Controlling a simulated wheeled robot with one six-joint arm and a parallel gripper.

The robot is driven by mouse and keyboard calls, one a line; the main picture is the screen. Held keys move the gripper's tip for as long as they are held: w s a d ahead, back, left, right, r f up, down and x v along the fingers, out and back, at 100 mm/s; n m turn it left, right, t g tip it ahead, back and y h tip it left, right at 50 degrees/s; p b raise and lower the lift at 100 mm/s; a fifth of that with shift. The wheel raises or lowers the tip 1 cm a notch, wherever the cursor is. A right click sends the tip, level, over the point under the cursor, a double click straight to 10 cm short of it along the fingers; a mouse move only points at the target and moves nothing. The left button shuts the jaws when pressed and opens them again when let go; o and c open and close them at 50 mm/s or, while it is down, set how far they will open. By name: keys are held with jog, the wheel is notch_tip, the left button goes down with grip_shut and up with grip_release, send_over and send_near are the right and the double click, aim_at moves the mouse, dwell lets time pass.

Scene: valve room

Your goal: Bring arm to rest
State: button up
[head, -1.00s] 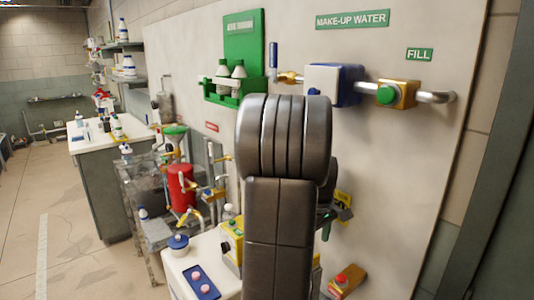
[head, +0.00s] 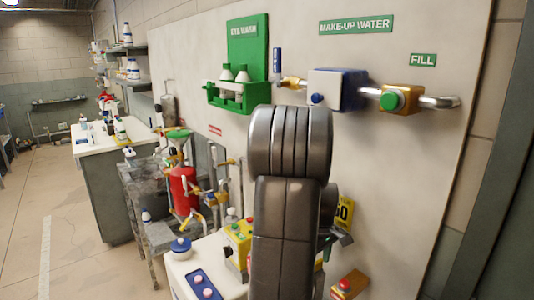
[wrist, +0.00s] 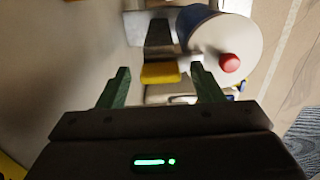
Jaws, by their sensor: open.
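Beyond the fingertips are a yellow block (wrist: 161,74) and a white round-faced thing with a blue side (wrist: 225,45) and a red knob (wrist: 229,62). I cannot tell how far off they are.
The wall panel (head: 400,150) bears a green eye wash rack (head: 240,98), a blue-and-white box (head: 337,90) and a green button (head: 392,100) on a pipe. Below stand a white cabinet (head: 225,275), a yellow button box (head: 238,240) and a red cylinder (head: 184,188). Floor (head: 50,215) is clear at left.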

notch_tip(320, 180, up, 13)
notch_tip(320, 180, down, 14)
jog(key=shift+r, duration=0.1)
jog(key=m, duration=0.2)
jog(key=shift+r+m, duration=0.15)
jog(key=shift+m, duration=0.15)
jog(key=m+p, duration=0.1)
jog(key=m, duration=1)
jog(key=m+p, duration=0.1)
jog(key=m, duration=0.3)
jog(key=shift+m, duration=0.3)
dwell(0.3)
